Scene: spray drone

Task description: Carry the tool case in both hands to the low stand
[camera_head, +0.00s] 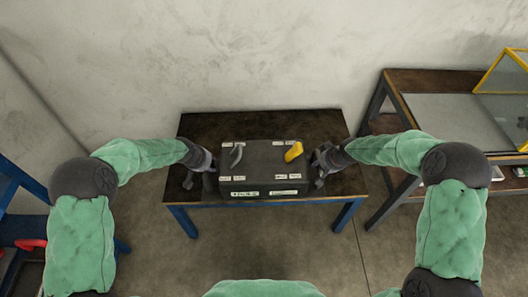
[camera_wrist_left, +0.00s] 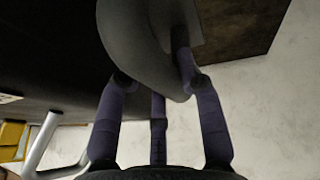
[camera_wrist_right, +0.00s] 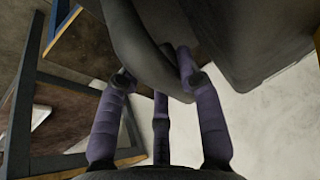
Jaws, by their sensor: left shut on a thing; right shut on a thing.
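The tool case (camera_head: 262,165) is a dark grey box with white labels, a grey handle on top at left and a yellow part on top at right. In the head view it is over the low stand (camera_head: 200,124), a dark-topped table with blue legs; I cannot tell whether it touches the top. My left gripper (camera_head: 208,176) is shut on the case's left side handle (camera_wrist_left: 150,50). My right gripper (camera_head: 322,172) is shut on its right side handle (camera_wrist_right: 145,55). The case looks level. Its underside is hidden.
A second table (camera_head: 400,78) with a grey panel and a yellow-framed clear box (camera_head: 505,85) stands to the right. A blue frame (camera_head: 22,215) with a red item stands at the left. The wall is close behind the stand. Bare stand top shows behind the case.

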